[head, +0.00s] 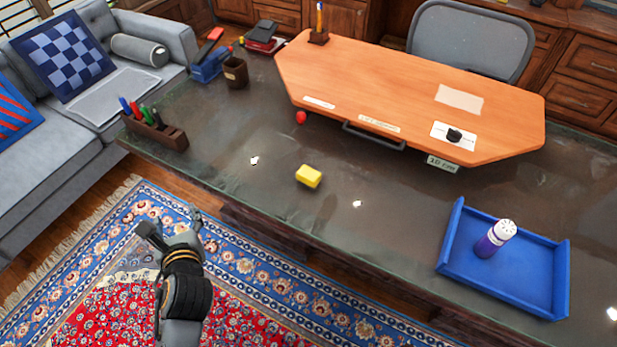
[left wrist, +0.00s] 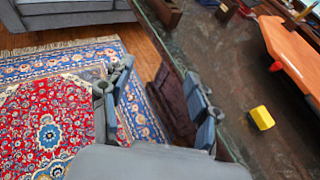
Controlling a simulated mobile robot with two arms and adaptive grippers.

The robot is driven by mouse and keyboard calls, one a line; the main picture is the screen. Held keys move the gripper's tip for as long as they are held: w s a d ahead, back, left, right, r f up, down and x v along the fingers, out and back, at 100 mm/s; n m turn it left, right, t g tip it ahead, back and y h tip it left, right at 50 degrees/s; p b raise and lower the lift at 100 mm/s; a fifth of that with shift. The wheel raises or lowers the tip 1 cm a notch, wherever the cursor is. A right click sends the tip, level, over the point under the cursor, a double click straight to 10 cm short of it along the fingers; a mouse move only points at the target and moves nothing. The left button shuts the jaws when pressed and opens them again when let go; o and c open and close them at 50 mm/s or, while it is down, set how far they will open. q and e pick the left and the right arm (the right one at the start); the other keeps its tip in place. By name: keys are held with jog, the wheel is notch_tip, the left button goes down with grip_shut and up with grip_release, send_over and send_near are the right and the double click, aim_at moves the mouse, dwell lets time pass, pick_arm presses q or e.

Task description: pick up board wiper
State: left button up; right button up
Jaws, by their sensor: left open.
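A small yellow block, which looks like the board wiper (head: 309,176), lies on the dark desk top near its front edge. It also shows in the left wrist view (left wrist: 261,117), right of my fingers. My left gripper (head: 169,222) is open and empty, over the rug in front of the desk, left of and nearer than the wiper. In the left wrist view its two fingers (left wrist: 160,98) stand wide apart with nothing between them. My right gripper is not in view.
The dark desk (head: 240,135) bears a pen holder (head: 154,130) at left, a brown cup (head: 236,73), an orange board (head: 410,95) behind the wiper, and a blue tray (head: 455,259) with a purple-and-white shaker (head: 495,238) at right. A small red object (head: 301,118) lies behind the wiper.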

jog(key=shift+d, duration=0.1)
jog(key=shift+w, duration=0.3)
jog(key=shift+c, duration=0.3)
